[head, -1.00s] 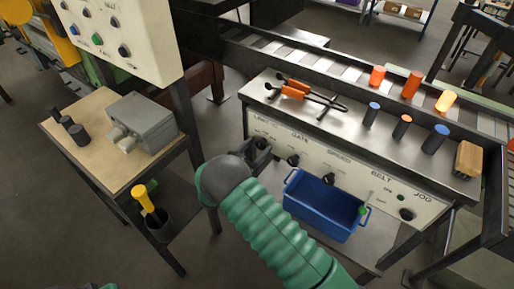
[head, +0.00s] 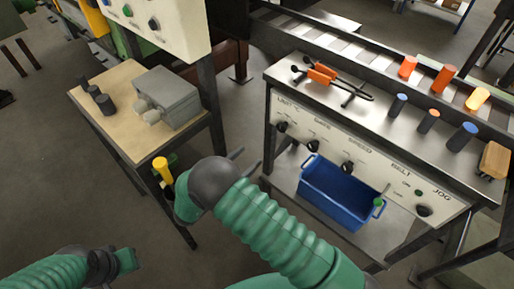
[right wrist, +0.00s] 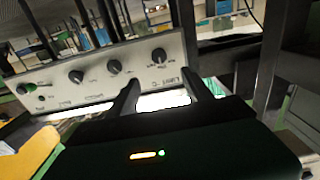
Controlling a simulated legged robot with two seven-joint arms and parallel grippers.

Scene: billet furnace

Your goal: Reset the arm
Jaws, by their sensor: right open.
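My right arm, in a green ribbed sleeve, reaches up from the bottom of the head view. My right gripper (head: 246,161) is open and empty, with its fingers in front of the left end of the control panel (head: 350,160). In the right wrist view the two dark fingers (right wrist: 168,90) stand apart with nothing between them; the panel (right wrist: 90,75) with its knobs shows beyond them.
A blue bin (head: 340,193) stands on the shelf under the panel. The bench top (head: 385,105) holds orange-handled tongs (head: 322,74), several colored cylinders and a wooden block (head: 494,160). A side table (head: 125,125) with a grey box (head: 168,97) stands left.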

